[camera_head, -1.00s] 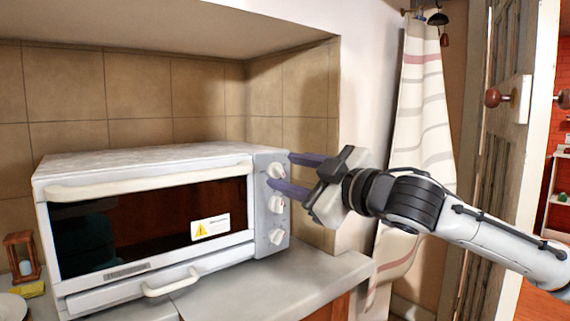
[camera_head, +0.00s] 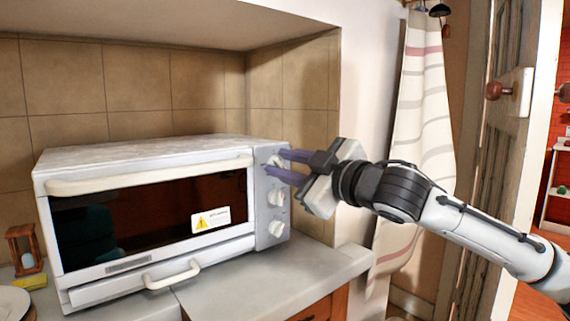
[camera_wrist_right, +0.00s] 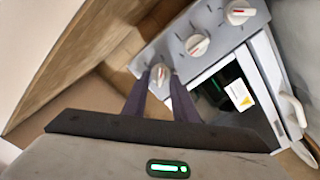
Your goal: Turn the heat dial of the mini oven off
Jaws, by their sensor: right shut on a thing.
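The white mini oven (camera_head: 150,150) stands on the counter with its door closed. Its right-hand panel carries a column of three white dials: a top dial (camera_head: 272,161), a middle dial (camera_head: 276,197) and a bottom dial (camera_head: 277,228). Any labels on them are too small to read. My right gripper (camera_head: 278,163) reaches in from the right, its purple fingers shut on the top dial. The right wrist view shows this dial (camera_wrist_right: 160,73) between the fingertips, with a red mark on it. The middle dial (camera_wrist_right: 196,45) and bottom dial (camera_wrist_right: 240,12) are clear of the fingers. My left gripper is out of view.
The grey counter (camera_head: 240,285) is bare in front of the oven's right side. A tiled wall (camera_head: 140,90) stands behind. A wooden holder (camera_head: 23,250) and yellow sponge (camera_head: 30,283) are at far left. A striped curtain (camera_head: 425,110) hangs behind my right arm.

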